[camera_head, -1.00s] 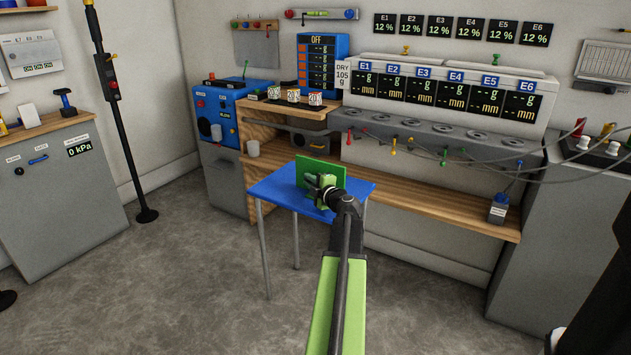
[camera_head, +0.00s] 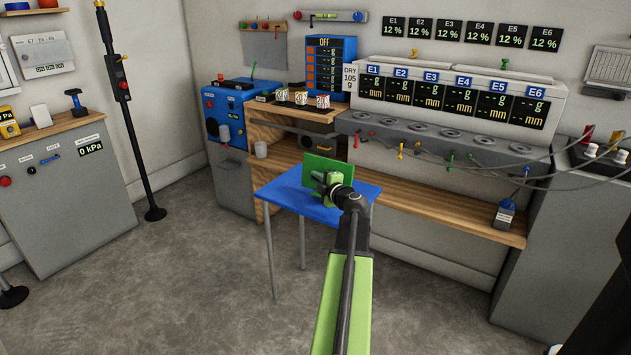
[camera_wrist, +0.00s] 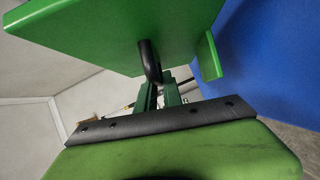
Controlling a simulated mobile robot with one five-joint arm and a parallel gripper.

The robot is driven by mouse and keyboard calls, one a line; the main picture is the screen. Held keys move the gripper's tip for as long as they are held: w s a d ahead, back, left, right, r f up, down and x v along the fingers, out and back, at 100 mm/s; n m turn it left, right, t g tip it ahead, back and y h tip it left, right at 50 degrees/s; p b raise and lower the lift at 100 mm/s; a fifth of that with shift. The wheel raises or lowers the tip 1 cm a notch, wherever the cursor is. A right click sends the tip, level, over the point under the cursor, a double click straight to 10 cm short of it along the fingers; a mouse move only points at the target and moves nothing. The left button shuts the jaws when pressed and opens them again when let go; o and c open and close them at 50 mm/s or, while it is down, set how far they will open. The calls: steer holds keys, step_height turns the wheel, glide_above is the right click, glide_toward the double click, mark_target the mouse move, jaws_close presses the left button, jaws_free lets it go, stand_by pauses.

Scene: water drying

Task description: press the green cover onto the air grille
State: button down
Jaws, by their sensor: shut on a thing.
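The green cover (camera_head: 316,172) is a flat green plate standing upright over the small blue table (camera_head: 284,196). My gripper (camera_head: 329,187) is on its near side. In the wrist view, the cover (camera_wrist: 110,35) fills the top, and my gripper (camera_wrist: 160,95) is shut on its black loop handle (camera_wrist: 150,62). I cannot tell whether the cover's lower edge touches the table. A pale panel with fine slats (camera_head: 612,70), on the wall at far right, looks like the air grille. It is well away from my gripper.
A wooden bench (camera_head: 450,212) with a grey instrument rack (camera_head: 440,140) and hanging cables stands behind and right of the table. A blue machine (camera_head: 225,115) is behind left. A grey cabinet (camera_head: 70,205) and a black pole (camera_head: 130,120) are at left. The floor (camera_head: 190,280) at left is open.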

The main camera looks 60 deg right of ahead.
steer(key=s+d+r+p, duration=0.2)
steer(key=s, duration=0.1)
steer(key=s+d+r+p, duration=0.1)
steer(key=s+r+p, duration=0.1)
steer(key=s+r, duration=0.1)
steer(key=s+d+r+p, duration=0.2)
steer(key=s+r, duration=0.1)
steer(key=shift+s+d+p, duration=0.15)
steer(key=shift+d+p, duration=0.15)
steer(key=shift+p, duration=0.05)
steer(key=shift+s+d+r, duration=0.15)
steer(key=shift+s+d, duration=0.05)
steer(key=shift+s, duration=0.15)
